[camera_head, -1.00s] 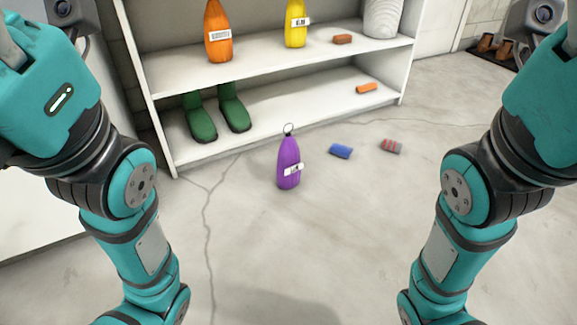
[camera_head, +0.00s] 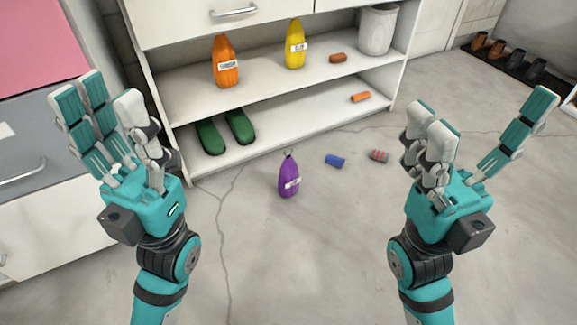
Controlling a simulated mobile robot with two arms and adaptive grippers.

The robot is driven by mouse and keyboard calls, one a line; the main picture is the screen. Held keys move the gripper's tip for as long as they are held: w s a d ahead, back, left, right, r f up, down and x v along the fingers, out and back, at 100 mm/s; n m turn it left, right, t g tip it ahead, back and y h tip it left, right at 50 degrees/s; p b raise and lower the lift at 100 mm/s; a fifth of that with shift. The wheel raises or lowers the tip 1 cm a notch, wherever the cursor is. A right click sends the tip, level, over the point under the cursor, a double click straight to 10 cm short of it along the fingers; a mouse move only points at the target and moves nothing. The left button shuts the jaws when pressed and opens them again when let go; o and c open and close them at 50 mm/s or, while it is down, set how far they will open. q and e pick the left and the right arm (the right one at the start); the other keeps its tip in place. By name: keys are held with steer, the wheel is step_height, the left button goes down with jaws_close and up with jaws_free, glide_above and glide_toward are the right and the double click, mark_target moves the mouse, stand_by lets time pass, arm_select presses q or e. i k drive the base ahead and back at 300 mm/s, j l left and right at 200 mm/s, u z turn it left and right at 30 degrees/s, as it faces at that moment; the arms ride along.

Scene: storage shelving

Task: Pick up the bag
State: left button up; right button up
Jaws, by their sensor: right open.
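A purple bag (camera_head: 289,180) with a white label and a ring on top stands upright on the floor in front of the shelf. An orange bag (camera_head: 225,62) and a yellow bag (camera_head: 295,46) of similar shape stand on the upper shelf. My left gripper (camera_head: 110,115) is raised at the left, fingers up, apart from every bag; its fingers look spread and empty. My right gripper (camera_head: 485,135) is raised at the right, open and empty, well to the right of the purple bag.
The white shelf unit (camera_head: 240,107) holds green boots (camera_head: 240,127), an orange roll (camera_head: 361,97), a brown block (camera_head: 338,58) and a white bin (camera_head: 378,30). Blue (camera_head: 334,160) and grey-red (camera_head: 378,155) rolls lie on the floor. Drawers (camera_head: 50,225) stand left. The front floor is clear.

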mark_target(290, 179)
steer(key=i+l+u, duration=0.1)
steer(key=u, duration=0.35)
steer(key=l+u, duration=0.15)
steer(key=u, duration=0.3)
steer(key=i+l+u, duration=0.2)
steer(key=l, duration=0.35)
steer(key=i+l+u, duration=0.2)
steer(key=l, duration=0.3)
steer(key=l+u, duration=0.15)
steer(key=l, duration=0.4)
steer(key=i+l+u, duration=0.2)
steer(key=l, duration=1.5)
